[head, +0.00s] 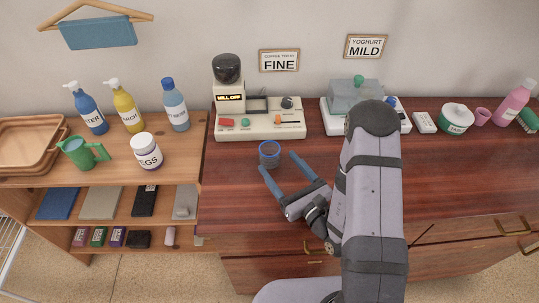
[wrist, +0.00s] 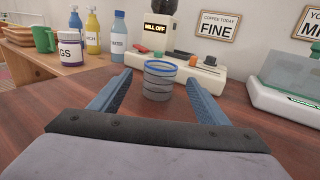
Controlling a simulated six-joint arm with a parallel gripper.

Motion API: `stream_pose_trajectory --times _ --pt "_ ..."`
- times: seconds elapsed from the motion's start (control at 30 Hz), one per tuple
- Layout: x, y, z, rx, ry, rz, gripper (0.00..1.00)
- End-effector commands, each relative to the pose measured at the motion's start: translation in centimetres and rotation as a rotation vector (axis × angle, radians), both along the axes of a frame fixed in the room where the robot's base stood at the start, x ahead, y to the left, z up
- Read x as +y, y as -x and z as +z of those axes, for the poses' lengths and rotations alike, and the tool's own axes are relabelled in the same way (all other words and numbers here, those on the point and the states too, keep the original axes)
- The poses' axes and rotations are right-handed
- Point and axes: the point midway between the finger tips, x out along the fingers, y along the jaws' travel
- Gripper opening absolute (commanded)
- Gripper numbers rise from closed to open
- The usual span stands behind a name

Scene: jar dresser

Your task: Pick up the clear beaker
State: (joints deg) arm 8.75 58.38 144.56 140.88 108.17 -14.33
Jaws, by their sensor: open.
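The clear beaker (head: 269,156) with a blue rim stands upright on the dark wooden dresser top, in front of the coffee mill. In the wrist view the beaker (wrist: 159,82) shows grey bands and stands ahead, roughly centred between the fingers. My gripper (head: 280,162) is open and low over the dresser top, with its blue fingers pointing at the beaker. In the wrist view my gripper (wrist: 158,82) has a finger on each side of the beaker, with gaps between. I cannot tell exactly how far the fingertips reach along it. Nothing is held.
The coffee mill (head: 258,125) stands close behind the beaker. A scale-like device (head: 330,123) stands to its right. A wooden shelf (head: 110,170) on the left holds bottles, a white jar (head: 146,152) and a green jug (head: 80,153). The dresser top left of the beaker is clear.

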Motion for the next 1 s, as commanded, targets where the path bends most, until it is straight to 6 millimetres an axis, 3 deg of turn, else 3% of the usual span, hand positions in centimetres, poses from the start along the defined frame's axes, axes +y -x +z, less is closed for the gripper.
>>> stream_pose_trajectory --times 0.23,0.57,0.6,0.8,1.0 --pt "1.5 -2.7 0.3 0.000 0.000 0.002 0.69" --pt "1.8 -3.3 0.1 0.001 -0.002 -0.001 0.69" --pt "1.8 -3.3 0.1 0.001 -0.002 -0.001 0.67" --pt "1.8 -3.3 0.1 0.001 -0.002 -0.001 0.24" --pt "1.8 -3.3 0.1 0.000 -0.001 -0.001 0.24"
